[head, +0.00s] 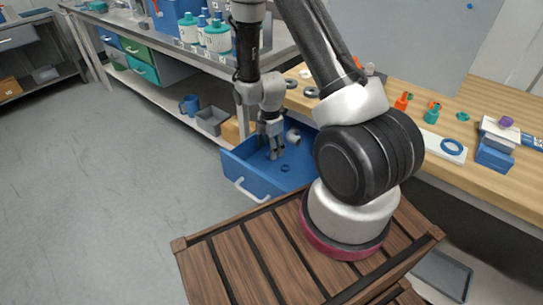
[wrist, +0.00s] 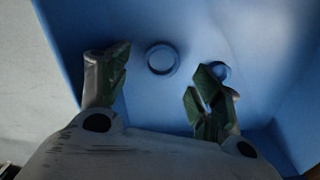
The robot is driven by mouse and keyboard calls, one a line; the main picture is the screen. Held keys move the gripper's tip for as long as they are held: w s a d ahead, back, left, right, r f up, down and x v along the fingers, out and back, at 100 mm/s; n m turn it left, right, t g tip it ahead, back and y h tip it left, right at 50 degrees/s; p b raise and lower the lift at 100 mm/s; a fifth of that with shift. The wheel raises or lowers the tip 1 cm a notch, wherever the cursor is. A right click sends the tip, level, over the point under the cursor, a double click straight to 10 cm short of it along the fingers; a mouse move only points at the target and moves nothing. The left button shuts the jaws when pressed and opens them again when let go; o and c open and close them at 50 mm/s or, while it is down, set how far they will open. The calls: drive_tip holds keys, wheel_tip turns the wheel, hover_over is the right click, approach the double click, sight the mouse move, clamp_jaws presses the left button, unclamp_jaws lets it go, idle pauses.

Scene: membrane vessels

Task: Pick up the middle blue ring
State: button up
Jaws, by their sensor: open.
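An open blue drawer (head: 252,178) holds small blue rings. In the wrist view, one blue ring (wrist: 162,73) lies flat on the drawer floor, between and beyond my fingertips. A smaller blue ring (wrist: 222,69) lies to its right, partly hidden by the right finger. In the head view, a dark blue ring (head: 285,168) shows on the drawer floor, just right of my gripper. I cannot tell which of them is the middle one. My gripper (head: 275,154) points down into the drawer, open and empty; its spread fingers also show in the wrist view (wrist: 163,74).
A grey pipe piece (head: 293,136) lies at the drawer's back. The drawer walls surround my gripper closely. Another blue ring (head: 452,147) lies on a white plate on the wooden bench (head: 490,190). A slatted wooden platform (head: 240,255) is in front. Grey floor is clear at left.

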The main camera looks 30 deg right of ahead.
drive_tip(key=shift+f, duration=1.35)
drive_tip(key=c, duration=0.8)
